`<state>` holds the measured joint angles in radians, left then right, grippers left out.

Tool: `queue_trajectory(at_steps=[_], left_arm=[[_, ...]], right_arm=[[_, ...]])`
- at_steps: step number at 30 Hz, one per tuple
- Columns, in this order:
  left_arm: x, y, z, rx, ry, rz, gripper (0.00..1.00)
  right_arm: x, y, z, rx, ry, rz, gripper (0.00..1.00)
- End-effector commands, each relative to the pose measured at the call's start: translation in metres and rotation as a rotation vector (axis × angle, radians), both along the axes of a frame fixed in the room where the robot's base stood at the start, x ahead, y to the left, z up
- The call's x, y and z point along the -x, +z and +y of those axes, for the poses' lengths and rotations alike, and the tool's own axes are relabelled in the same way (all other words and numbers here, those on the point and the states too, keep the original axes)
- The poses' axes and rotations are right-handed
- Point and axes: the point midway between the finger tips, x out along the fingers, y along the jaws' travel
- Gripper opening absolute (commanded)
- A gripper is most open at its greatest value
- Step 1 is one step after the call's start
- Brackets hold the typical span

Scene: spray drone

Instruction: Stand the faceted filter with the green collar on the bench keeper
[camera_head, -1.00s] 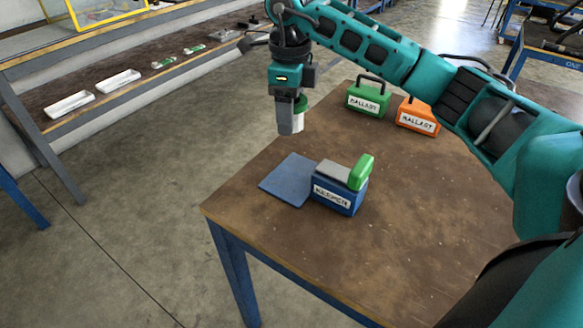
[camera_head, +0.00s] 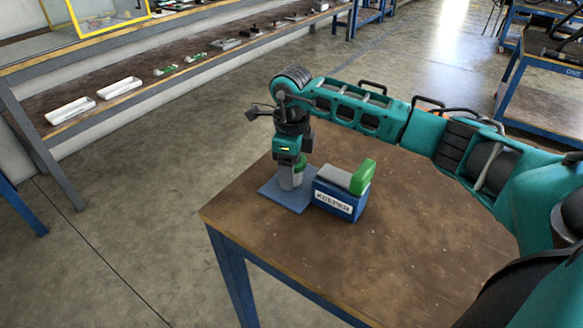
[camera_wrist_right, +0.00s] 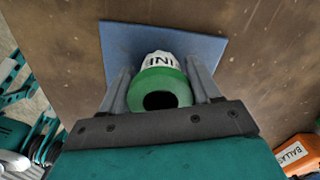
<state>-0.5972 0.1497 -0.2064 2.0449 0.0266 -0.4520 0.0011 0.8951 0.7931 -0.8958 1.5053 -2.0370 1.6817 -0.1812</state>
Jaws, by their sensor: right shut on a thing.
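The filter, with a white faceted body and a green collar (camera_wrist_right: 160,88), is between the fingers of my right gripper (camera_head: 291,184), which is shut on it. In the wrist view, the collar's dark round opening faces the camera and the white body lies beyond it, over the blue pad. The bench keeper (camera_head: 334,203) is a blue box labelled KEEPER with a grey top and a green upright block (camera_head: 363,177). A flat blue pad (camera_head: 272,192) adjoins its left side. My right gripper is low over this pad; whether the filter touches it I cannot tell. My left gripper is not in view.
The brown bench (camera_head: 400,235) is clear in front and to the right of the keeper. An orange ballast block (camera_wrist_right: 299,154) shows at the wrist view's corner. A shelf with white trays (camera_head: 70,110) stands left.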

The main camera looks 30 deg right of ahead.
Motion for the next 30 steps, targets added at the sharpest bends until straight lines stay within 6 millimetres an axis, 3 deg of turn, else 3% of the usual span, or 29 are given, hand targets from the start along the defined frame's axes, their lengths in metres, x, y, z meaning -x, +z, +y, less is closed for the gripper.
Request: queue_trajectory(at_steps=[5, 6, 13, 23, 30], left_arm=[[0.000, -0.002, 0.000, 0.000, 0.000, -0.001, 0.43], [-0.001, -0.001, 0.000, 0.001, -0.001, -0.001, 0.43], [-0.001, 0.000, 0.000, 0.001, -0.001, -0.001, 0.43], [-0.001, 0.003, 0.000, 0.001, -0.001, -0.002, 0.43], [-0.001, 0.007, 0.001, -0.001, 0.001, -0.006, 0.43]], right_arm=[[0.000, -0.003, 0.000, 0.000, 0.000, 0.000, 0.33], [0.000, -0.002, 0.000, 0.000, 0.000, 0.000, 0.64], [0.000, -0.002, 0.000, 0.000, 0.000, 0.000, 0.86], [0.000, 0.004, 0.000, -0.001, 0.000, -0.001, 0.88], [-0.001, 0.045, 0.000, -0.001, 0.000, -0.006, 0.88]])
